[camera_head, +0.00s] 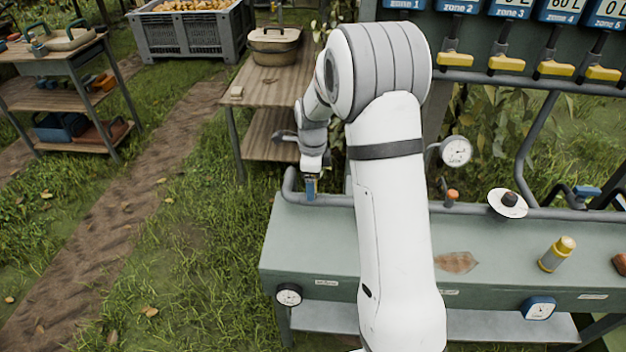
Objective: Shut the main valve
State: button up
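A grey pipe (480,210) runs along the back of the green bench (320,245). A small upright blue piece (310,188) is at the pipe's left end; it looks like a valve lever, but I cannot tell for sure. My gripper (311,176) points down right at this blue piece. It is too small to tell whether its fingers are open or shut, or whether they touch the piece. Another blue handle (586,191) sits on the pipework at the right. No label for the main valve is readable.
Yellow zone levers (504,64) hang under the zone displays. A pressure gauge (456,151), a white disc with a dark knob (508,202) and a yellow-capped bottle (556,254) are at the bench. A wooden table with a basket (274,46) stands behind my gripper. Grass is free at left.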

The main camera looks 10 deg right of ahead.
jog(key=o, duration=1)
jog(key=shift+r, duration=0.1)
notch_tip(320, 180, up, 8)
jog(key=shift+f, duration=0.15)
